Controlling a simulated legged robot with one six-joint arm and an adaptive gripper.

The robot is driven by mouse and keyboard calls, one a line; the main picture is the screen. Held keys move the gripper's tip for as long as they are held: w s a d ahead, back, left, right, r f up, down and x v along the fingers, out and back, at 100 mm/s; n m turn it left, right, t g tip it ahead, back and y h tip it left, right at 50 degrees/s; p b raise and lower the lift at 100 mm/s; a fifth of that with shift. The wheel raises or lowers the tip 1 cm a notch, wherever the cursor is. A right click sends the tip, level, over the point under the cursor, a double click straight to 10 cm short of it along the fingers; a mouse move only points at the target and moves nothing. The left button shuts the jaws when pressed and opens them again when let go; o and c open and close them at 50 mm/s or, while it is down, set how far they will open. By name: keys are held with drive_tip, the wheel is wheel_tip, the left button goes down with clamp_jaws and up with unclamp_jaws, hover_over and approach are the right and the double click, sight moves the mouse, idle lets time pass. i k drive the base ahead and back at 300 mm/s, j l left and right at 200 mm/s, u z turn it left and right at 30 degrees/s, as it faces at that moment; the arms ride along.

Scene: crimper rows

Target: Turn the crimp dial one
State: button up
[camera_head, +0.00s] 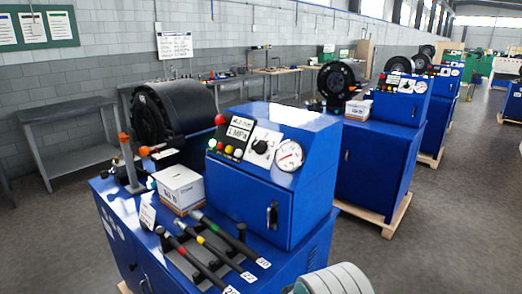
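The crimp dial (260,147) looks like a black knob on a white plate. It sits on the sloped top face of the near blue crimper's control box (285,190). The dial's exact setting is too small to read. To its right is a round white gauge (289,156) with a red needle.
A white box (180,188) and several dark bars with coloured bands (198,256) lie on the near machine's top. A black crimping head (175,110) stands behind. More blue crimpers (375,155) on pallets line up at the right.

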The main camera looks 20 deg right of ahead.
sight(260, 147)
drive_tip(key=k+j, duration=0.1)
drive_tip(key=j, duration=0.25)
drive_tip(key=k+j, duration=0.15)
drive_tip(key=j, duration=0.2)
drive_tip(key=k+j, duration=0.1)
drive_tip(key=j, duration=0.25)
drive_tip(key=k+j, duration=0.1)
drive_tip(key=j, duration=0.3)
